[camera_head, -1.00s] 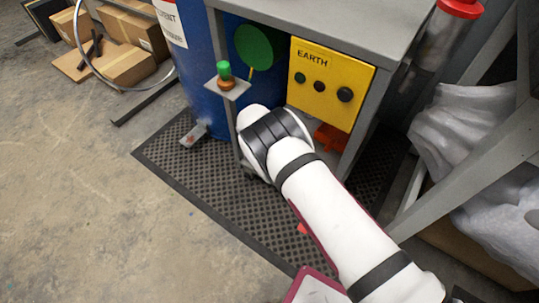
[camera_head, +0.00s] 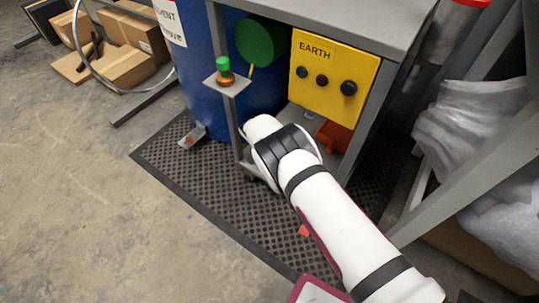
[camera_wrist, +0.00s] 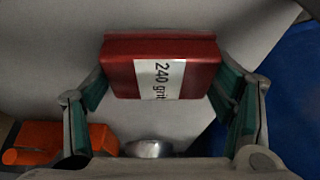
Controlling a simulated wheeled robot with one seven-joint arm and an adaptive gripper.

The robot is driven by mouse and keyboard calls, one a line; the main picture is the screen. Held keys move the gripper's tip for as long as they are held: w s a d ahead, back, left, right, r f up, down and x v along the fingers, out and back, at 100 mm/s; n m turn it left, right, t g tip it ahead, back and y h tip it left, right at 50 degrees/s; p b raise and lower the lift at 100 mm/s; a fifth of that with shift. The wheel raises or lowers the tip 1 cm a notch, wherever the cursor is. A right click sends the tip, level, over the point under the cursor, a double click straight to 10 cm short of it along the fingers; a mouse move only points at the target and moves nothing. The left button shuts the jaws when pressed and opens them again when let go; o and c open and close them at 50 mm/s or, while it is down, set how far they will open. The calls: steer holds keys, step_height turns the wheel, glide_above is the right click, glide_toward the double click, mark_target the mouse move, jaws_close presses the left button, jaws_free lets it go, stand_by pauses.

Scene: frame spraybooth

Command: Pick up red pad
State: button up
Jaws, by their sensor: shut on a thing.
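The red pad (camera_wrist: 204,80) is a rounded block with a white label reading "240 grit", in the upper middle of the wrist view. My gripper (camera_wrist: 160,92) has its two green-lined fingers on the pad's left and right sides and is shut on it. A pale grey surface lies behind the pad; I cannot tell whether the pad touches it. In the head view my white arm reaches down to the workbench's lower shelf, and the gripper and the pad are hidden there.
A grey workbench (camera_head: 330,22) carries a yellow EARTH box (camera_head: 332,76). An orange object (camera_head: 334,134) sits below the box and shows in the wrist view (camera_wrist: 60,138). A blue drum (camera_head: 205,85) stands left, wrapped white bundles (camera_head: 470,120) right.

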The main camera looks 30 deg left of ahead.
steer(key=shift+r+p, duration=0.35)
steer(key=shift+r, duration=0.15)
step_height(320, 180, up, 3)
steer(key=shift+r+p, duration=0.1)
steer(key=shift+p, duration=0.9)
steer(key=s+d+p, duration=0.6)
steer(key=s+d, duration=0.2)
steer(key=s, duration=0.5)
steer(key=shift+s+r+p, duration=0.3)
steer(key=shift+s+r, duration=0.1)
steer(key=o, duration=0.4)
steer(key=shift+c, duration=1.4)
steer(key=shift+r, duration=0.1)
